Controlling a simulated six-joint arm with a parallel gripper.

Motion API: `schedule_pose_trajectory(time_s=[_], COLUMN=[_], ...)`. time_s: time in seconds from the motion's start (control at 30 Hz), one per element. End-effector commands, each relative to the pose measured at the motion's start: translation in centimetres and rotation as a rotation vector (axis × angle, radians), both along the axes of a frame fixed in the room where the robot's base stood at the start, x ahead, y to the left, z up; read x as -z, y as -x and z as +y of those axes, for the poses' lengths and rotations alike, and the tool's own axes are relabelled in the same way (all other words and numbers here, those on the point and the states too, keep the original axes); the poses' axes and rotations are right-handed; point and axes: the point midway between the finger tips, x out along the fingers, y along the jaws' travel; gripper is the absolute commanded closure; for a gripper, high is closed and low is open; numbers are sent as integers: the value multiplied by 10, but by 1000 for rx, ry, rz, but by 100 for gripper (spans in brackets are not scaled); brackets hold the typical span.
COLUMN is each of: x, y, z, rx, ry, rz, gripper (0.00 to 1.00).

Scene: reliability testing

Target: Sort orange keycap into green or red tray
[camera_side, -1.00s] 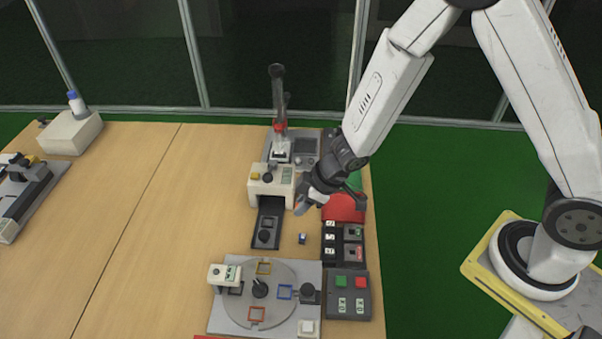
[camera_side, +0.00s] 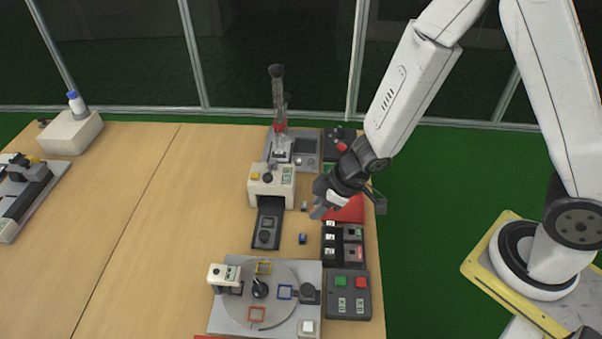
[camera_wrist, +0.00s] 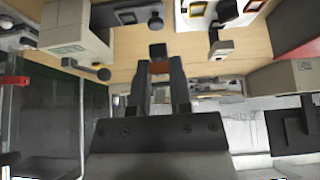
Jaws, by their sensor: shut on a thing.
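My gripper (camera_side: 318,211) hangs over the right part of the table, just left of the red tray (camera_side: 350,211). In the wrist view, my gripper (camera_wrist: 158,72) is shut on a small orange-brown piece, the orange keycap (camera_wrist: 159,67), seen between the fingertips. The keycap cannot be made out in the side view. The red tray is partly hidden behind my gripper. Only a sliver of the green tray (camera_side: 327,169) shows behind my wrist.
A small dark blue piece (camera_side: 303,238) and a small grey piece (camera_side: 304,206) lie near the gripper. A white device (camera_side: 270,184) stands to the left, button boxes (camera_side: 346,290) in front, and a round turntable plate (camera_side: 240,300) at front left. The table's left middle is clear.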

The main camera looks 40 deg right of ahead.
Motion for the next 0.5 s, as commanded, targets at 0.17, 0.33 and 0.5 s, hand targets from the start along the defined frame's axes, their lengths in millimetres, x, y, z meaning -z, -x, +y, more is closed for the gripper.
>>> schedule_pose_trajectory(time_s=[0.17, 0.33, 0.5], x=[0, 4, 15], y=[-1, -6, -18], z=[-1, -8, -27], rx=[0, 2, 6], ry=[0, 1, 4], rz=[0, -1, -1], gripper=[100, 100, 100])
